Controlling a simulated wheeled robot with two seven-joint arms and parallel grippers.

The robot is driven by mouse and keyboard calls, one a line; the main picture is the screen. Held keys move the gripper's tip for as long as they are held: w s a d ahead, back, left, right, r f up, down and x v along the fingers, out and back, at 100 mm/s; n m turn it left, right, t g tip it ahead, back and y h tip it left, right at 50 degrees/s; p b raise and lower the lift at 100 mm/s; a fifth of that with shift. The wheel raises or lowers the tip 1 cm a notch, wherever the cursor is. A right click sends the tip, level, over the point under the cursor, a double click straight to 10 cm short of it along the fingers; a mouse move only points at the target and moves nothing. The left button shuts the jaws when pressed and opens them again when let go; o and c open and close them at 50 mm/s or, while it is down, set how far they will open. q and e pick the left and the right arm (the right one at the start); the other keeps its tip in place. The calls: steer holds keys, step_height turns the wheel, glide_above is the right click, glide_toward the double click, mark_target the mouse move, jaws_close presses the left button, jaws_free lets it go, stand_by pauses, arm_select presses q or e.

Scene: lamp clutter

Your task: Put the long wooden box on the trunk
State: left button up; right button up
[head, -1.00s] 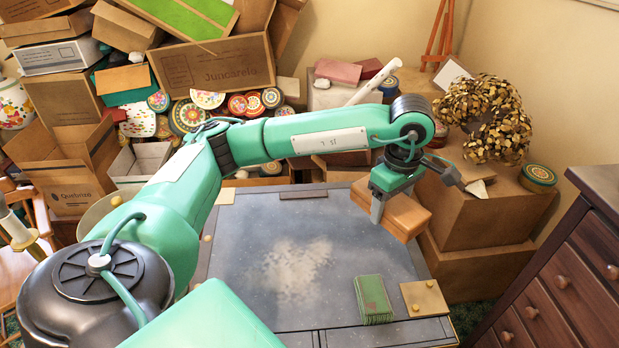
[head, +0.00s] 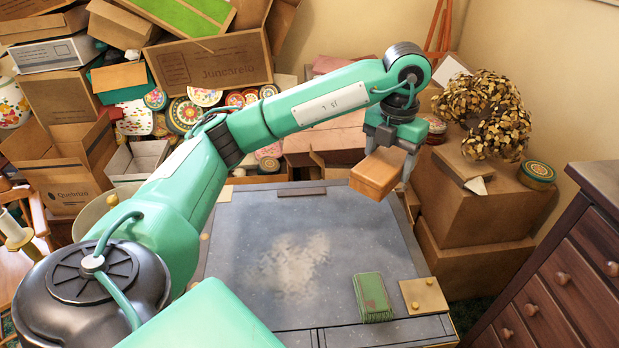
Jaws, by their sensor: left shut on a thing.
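My left gripper (head: 392,155) is shut on the long wooden box (head: 377,173), an orange-brown block. It holds the box, slightly tilted, in the air over the far right part of the dark trunk lid. The trunk (head: 340,270) has a flat, speckled blue-grey top with a pale worn patch and brass corners. My right gripper is not in view.
Stacked cardboard boxes (head: 215,62) and round patterned tins (head: 185,115) fill the back. A leaf wreath (head: 484,112) sits on a box at right. A wooden drawer chest (head: 565,265) stands at the right. The trunk's middle is clear.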

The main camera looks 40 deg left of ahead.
arm_select(q)
steer(key=shift+f, duration=0.45)
steer(key=p, duration=0.3)
glide_above(372, 237)
step_height(372, 237, down, 15)
steer(key=shift+w+r, duration=0.1)
steer(key=shift+w, duration=0.05)
step_height(372, 237, down, 4)
steer(key=shift+p, duration=0.9)
steer(key=shift+f, duration=0.3)
steer(key=o, duration=1)
steer(key=shift+o, duration=0.2)
